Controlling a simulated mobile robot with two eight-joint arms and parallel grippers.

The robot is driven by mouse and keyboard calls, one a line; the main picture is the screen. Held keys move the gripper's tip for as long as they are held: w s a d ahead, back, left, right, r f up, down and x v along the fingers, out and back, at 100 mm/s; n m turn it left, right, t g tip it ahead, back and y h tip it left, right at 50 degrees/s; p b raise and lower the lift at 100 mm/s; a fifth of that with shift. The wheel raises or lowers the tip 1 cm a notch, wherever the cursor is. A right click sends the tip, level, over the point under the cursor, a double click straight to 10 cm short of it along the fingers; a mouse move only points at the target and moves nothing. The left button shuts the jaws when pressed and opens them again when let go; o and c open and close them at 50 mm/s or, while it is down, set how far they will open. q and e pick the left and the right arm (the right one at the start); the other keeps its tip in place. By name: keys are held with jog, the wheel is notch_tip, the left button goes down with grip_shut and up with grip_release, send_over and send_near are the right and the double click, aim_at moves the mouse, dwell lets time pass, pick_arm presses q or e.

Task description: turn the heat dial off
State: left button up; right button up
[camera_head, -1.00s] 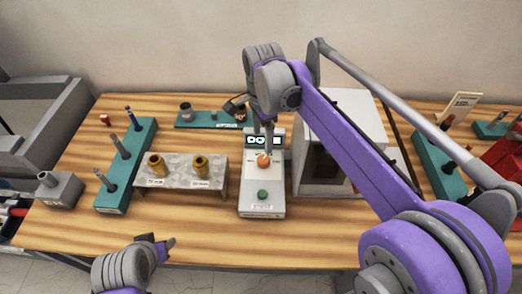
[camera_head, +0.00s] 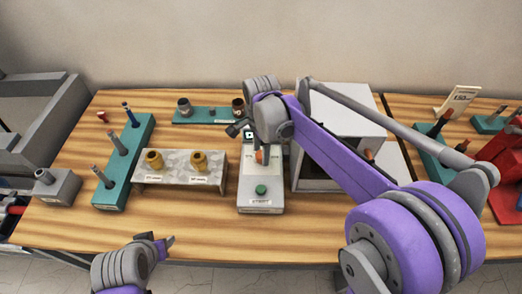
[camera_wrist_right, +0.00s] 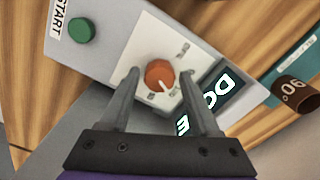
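The orange heat dial (camera_wrist_right: 160,75) sits on a white plate of a grey control box. A pale pointer mark on it faces the lower right in the wrist view. In the head view the dial (camera_head: 260,156) is partly hidden by my arm. My right gripper (camera_wrist_right: 160,73) is open, with one finger on each side of the dial; gaps show between fingers and dial. It also shows in the head view (camera_head: 263,146), over the box. My left gripper (camera_head: 160,243) is near the table's front edge, away from the box; its opening is unclear.
A green button (camera_wrist_right: 82,30) marked START is on the box. A lit display (camera_wrist_right: 218,95) is partly covered by a finger. A metal stand (camera_head: 180,177) with two brass bushings stands left of the box, and a white open-fronted cabinet (camera_head: 345,110) right of it.

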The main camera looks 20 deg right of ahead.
grip_shut()
jog(key=shift+n, duration=0.3)
pick_arm(q)
jog(key=shift+s+f+b, duration=0.25)
jog(key=shift+f+b, duration=0.15)
jog(key=shift+f, duration=0.15)
pick_arm(e)
jog(key=n, duration=0.4)
jog(key=shift+s, duration=0.1)
pick_arm(q)
jog(key=shift+s+f, duration=0.15)
jog(key=shift+f, duration=0.25)
pick_arm(e)
jog(key=n, duration=0.5)
jog(key=shift+n, duration=0.3)
pick_arm(q)
jog(key=shift+s+f+b, duration=0.1)
jog(key=shift+f+b, duration=0.15)
jog(key=shift+b, duration=0.2)
pick_arm(e)
jog(key=n, duration=0.4)
jog(key=shift+d+n, duration=0.1)
jog(key=shift+n, duration=0.2)
pick_arm(q)
jog(key=shift+f, duration=0.15)
pick_arm(e)
jog(key=n, duration=0.4)
jog(key=shift+n, duration=0.7)
